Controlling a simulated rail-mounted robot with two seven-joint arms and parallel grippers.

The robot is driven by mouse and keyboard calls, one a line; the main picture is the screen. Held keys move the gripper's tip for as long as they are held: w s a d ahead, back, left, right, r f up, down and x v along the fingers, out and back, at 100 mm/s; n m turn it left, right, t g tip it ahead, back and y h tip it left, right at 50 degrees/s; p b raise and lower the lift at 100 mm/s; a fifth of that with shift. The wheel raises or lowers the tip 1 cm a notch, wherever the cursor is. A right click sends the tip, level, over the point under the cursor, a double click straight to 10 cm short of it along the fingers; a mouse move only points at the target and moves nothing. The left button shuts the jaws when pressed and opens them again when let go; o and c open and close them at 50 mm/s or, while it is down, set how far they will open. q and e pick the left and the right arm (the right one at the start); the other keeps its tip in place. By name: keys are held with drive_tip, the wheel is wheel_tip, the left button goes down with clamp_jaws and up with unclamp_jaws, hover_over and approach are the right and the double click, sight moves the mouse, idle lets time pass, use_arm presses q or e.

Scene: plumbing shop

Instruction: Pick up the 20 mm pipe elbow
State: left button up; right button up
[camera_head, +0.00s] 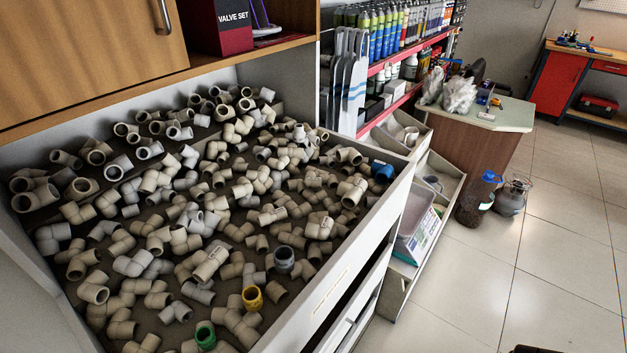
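Many grey and beige pipe fittings, elbows (133,263) among them, lie loosely heaped in a large open drawer bin (330,268) on the left. They vary in size and point in many directions, and many overlap. I cannot tell which of them is the 20 mm elbow; no size marking is readable. A few coloured pieces stand out: a yellow one (252,298) and a green one (205,335) near the front, and a blue one (383,171) at the right corner.
A wooden cabinet (90,50) overhangs the bin's back, with a valve set box (233,25) on its ledge. Shelves of bottles (385,35) and lower open drawers (433,200) stand to the right. Tiled floor (560,230) is mostly clear; a dark object (537,349) shows at the bottom edge.

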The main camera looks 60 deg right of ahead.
use_arm(q)
drive_tip(key=shift+o, duration=0.2)
drive_tip(key=o, duration=0.7)
drive_tip(key=shift+a, duration=0.2)
